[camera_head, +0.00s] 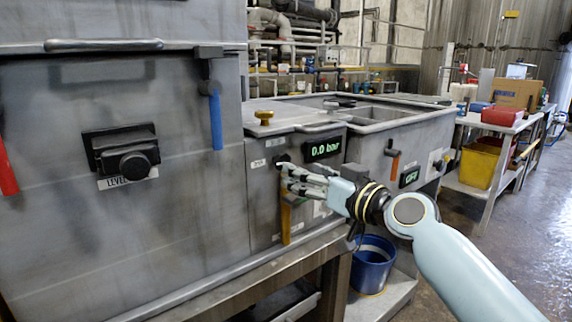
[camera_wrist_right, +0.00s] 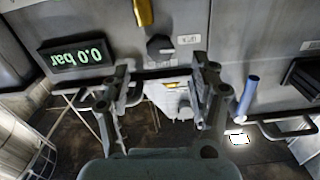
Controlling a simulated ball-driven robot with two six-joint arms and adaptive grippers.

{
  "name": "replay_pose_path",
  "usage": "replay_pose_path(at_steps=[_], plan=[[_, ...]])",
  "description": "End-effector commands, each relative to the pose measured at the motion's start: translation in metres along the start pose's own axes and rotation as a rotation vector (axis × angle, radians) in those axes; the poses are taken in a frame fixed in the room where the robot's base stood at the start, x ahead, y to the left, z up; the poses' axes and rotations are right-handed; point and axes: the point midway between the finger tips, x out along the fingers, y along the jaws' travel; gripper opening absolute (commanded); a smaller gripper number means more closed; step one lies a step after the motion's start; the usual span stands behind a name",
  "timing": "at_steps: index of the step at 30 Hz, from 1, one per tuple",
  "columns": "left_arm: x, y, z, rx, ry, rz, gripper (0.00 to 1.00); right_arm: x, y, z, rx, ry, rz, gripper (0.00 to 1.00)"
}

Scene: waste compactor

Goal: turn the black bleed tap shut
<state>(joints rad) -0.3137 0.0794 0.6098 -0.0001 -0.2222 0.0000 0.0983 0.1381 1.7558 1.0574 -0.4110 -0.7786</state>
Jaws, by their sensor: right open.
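A black knob (camera_wrist_right: 160,45), which I take to be the bleed tap, sits on the grey panel beside a small white label in the right wrist view. In the head view only a dark part of it (camera_head: 283,159) shows behind my fingers. My right gripper (camera_head: 286,179) is open in front of that panel. In the right wrist view its two fingers (camera_wrist_right: 161,67) are spread, with the knob beyond and between their tips. They appear apart from it, and nothing is held. My left gripper is not in view.
The display (camera_head: 323,150) reads 0.0 bar beside the knob. A yellow handle (camera_head: 285,222) hangs below. Another black knob (camera_head: 133,164), labelled LEVEL, and a blue handle (camera_head: 216,120) are further left. A blue bucket (camera_head: 372,266) stands below my right arm.

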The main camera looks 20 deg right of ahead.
Motion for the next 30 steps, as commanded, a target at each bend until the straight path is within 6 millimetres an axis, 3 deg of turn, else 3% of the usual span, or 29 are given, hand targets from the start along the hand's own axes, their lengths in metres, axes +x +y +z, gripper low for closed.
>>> replay_pose_path(at_steps=[3, 9, 14, 22, 30], plan=[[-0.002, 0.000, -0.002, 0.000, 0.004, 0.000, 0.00, 0.026, 0.000, -0.001, 0.003, 0.001, 0.000, 0.62], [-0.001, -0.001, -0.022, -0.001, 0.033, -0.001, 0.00, 0.056, 0.000, 0.000, 0.002, -0.001, 0.000, 0.62], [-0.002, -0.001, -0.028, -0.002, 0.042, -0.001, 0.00, 0.067, 0.000, 0.001, 0.001, -0.001, 0.000, 0.62], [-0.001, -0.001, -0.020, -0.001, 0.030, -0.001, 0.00, 0.068, 0.000, 0.001, 0.000, -0.002, 0.000, 0.62], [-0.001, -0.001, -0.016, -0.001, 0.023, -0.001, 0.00, 0.068, 0.000, 0.001, 0.000, -0.002, 0.000, 0.27]])
